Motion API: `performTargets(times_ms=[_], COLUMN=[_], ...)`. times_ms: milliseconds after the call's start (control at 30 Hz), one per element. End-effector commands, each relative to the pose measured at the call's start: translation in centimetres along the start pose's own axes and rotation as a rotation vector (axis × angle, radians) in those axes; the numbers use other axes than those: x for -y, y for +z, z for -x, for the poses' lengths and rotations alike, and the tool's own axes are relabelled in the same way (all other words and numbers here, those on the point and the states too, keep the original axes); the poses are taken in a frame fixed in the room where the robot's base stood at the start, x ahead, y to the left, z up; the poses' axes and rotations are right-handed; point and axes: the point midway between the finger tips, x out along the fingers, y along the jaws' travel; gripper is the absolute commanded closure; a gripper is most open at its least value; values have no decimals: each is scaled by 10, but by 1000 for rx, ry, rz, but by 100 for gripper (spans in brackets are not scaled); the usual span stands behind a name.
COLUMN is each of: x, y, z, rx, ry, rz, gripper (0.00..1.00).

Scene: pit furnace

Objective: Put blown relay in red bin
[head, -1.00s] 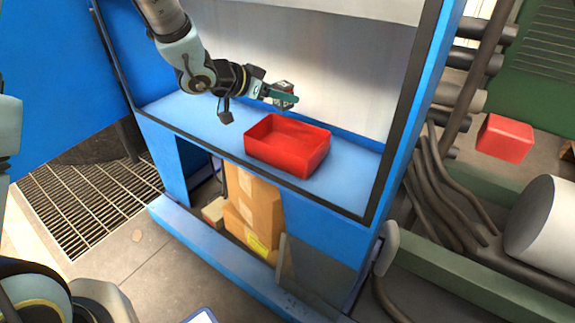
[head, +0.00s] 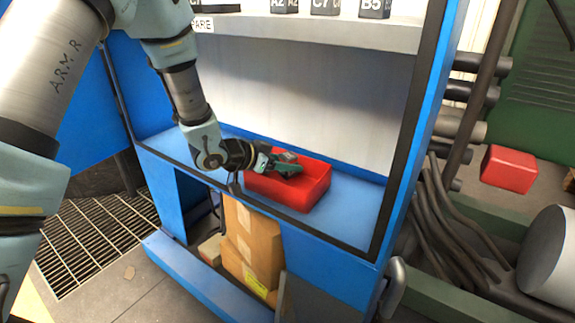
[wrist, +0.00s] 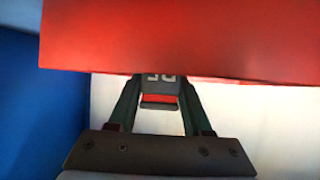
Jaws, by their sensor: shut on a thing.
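The red bin (head: 305,192) stands on the blue bench ledge, open side up. My gripper (head: 288,166) is over the bin's left back part, with its green fingers low at the rim. In the wrist view my gripper (wrist: 158,92) is shut on the relay (wrist: 158,88), a small dark grey block with pale characters and a red band. A red bin wall (wrist: 160,40) hides the fingertips and the far part of the relay in that view. In the head view the relay is hard to make out between the fingers.
Several dark labelled blocks stand on the upper shelf (head: 320,32). The blue ledge (head: 352,205) is clear to the right of the bin. Cardboard boxes (head: 250,240) sit below. A separate red box (head: 509,168) is by the pipes at right.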

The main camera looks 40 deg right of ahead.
Motion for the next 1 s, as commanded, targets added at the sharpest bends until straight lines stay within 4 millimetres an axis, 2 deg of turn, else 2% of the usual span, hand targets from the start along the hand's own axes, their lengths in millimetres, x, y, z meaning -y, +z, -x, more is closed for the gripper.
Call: performTargets(times_ms=[600, 633, 900, 1000], x=[0, 0, 0, 0], y=[10, 10, 10, 10], z=[-5, -5, -5, -5], rx=[0, 0, 0, 0], ry=[-1, -1, 0, 0], rz=[0, 0, 0, 0], gripper=[100, 49, 21, 21])
